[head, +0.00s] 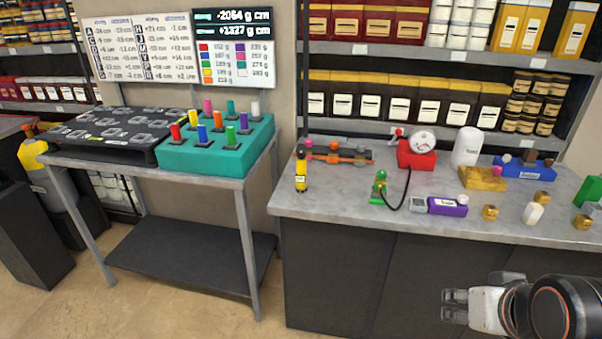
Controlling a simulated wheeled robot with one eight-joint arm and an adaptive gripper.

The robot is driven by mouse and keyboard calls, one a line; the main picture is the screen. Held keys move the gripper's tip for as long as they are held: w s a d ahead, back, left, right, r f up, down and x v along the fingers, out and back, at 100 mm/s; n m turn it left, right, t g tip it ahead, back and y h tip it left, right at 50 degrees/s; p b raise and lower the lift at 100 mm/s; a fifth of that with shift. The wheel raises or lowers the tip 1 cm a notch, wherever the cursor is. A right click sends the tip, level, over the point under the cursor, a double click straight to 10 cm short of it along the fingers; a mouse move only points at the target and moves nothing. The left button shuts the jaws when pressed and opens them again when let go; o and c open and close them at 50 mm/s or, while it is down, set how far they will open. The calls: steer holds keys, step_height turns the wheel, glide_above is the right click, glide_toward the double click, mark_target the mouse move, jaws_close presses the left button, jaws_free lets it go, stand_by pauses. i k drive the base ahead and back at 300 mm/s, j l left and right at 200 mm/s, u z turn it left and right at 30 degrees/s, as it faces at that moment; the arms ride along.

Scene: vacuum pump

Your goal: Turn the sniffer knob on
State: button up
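No knob carries a readable sniffer label, so I cannot tell which part is the sniffer knob. A dark manifold with an orange bar (340,157) lies at the counter's back left, with small pink and orange round knobs on top. A red unit with a round white dial (416,155) stands right of it, and a black hose runs down from it beside a small green figure-like part (379,188). A purple box (447,207) with a grey end lies to the right. My gripper (455,305) is at the lower right, in front of the counter, pointing left and apart from all these things; its finger gap is unclear.
The grey counter (330,205) also holds a yellow bottle (301,172), a white canister (466,146), a yellow block (483,178), a blue tray (523,168) and several brass pieces. A side table (180,178) at left bears a teal peg block (215,155). Floor between them is clear.

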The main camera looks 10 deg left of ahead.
mark_target(301, 153)
steer(key=i+j, duration=0.95)
steer(key=i+j+u, duration=0.05)
steer(key=i, duration=0.05)
